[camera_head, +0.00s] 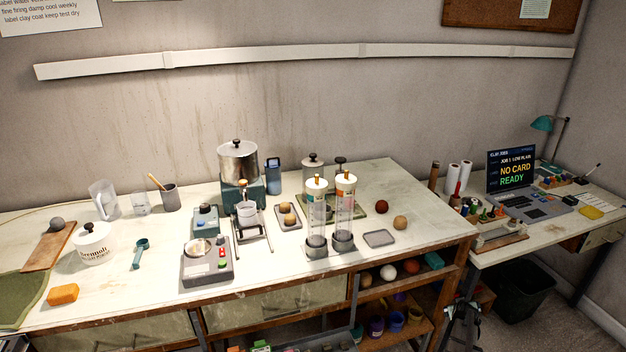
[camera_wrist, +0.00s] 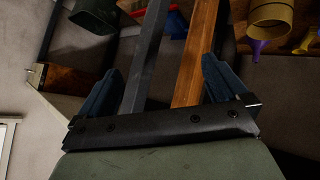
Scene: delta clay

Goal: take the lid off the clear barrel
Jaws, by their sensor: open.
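Two upright clear cylinders, the left one (camera_head: 317,216) and the right one (camera_head: 345,214), stand side by side on dark round bases near the bench's front edge. I cannot tell for sure which is the clear barrel. My gripper (camera_wrist: 160,66) is open and empty in the wrist view, its blue fingers apart. Bench legs and shelf items lie beyond it; no barrel shows there. In the head view a dark shape low by the bench's right leg may be my gripper.
A metal pot (camera_head: 238,162) with a black knob stands on a teal machine behind left. A grey canister (camera_head: 312,171) is close behind the cylinders. A small tray (camera_head: 379,239) and clay balls lie to their right. Shelves under the bench hold several items.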

